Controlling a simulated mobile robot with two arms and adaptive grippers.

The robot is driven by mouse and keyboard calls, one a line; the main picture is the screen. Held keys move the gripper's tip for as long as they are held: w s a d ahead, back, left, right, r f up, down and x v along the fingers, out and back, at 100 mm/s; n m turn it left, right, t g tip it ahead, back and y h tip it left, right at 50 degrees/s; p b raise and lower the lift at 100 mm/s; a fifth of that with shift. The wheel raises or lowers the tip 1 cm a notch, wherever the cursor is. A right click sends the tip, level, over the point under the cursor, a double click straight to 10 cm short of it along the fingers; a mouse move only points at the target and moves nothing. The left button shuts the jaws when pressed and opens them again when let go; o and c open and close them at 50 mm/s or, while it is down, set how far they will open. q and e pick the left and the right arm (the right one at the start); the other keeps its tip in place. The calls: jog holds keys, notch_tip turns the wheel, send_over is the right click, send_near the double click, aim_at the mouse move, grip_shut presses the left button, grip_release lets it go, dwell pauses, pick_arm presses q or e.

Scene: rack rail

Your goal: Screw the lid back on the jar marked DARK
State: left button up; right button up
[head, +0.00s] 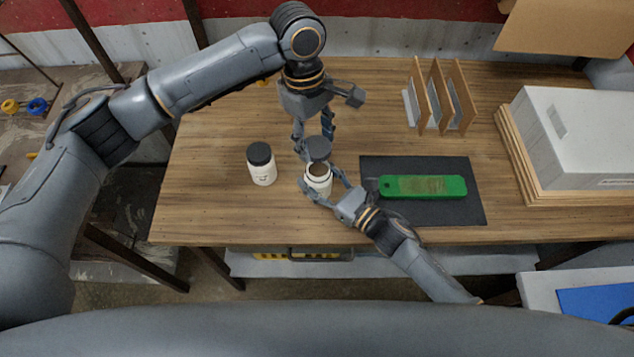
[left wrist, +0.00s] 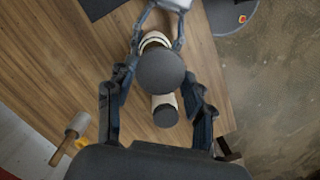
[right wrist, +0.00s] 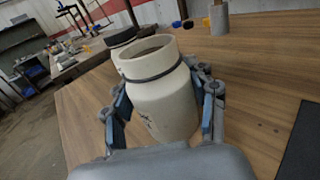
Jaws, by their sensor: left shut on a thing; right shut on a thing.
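An open white jar (head: 318,184) stands on the wooden table, its mouth facing up. My right gripper (head: 322,190) is shut around its body, which fills the right wrist view (right wrist: 165,95). Its marking is too small and partly hidden to read. My left gripper (head: 316,143) is shut on a dark round lid (head: 318,149), held above and slightly behind the jar's mouth, apart from it in the head view. The lid also shows in the left wrist view (left wrist: 160,72), partly covering the open jar. A second white jar (head: 262,172) with its dark lid on stands to the left.
A dark mat (head: 450,212) with a green block-like tool (head: 422,187) lies just right of the jar. A rack of upright dividers (head: 438,97) and a white box (head: 580,140) on wooden boards stand farther right.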

grip_shut()
pick_arm(q)
send_over(319, 171)
jog(key=shift+w+a+f, duration=0.1)
jog(key=shift+w+f, duration=0.05)
jog(key=shift+f, duration=1.1)
jog(key=shift+w+a+f, duration=0.1)
jog(key=shift+f, duration=1.15)
jog(key=shift+f, duration=0.9)
jog(key=shift+f, duration=0.55)
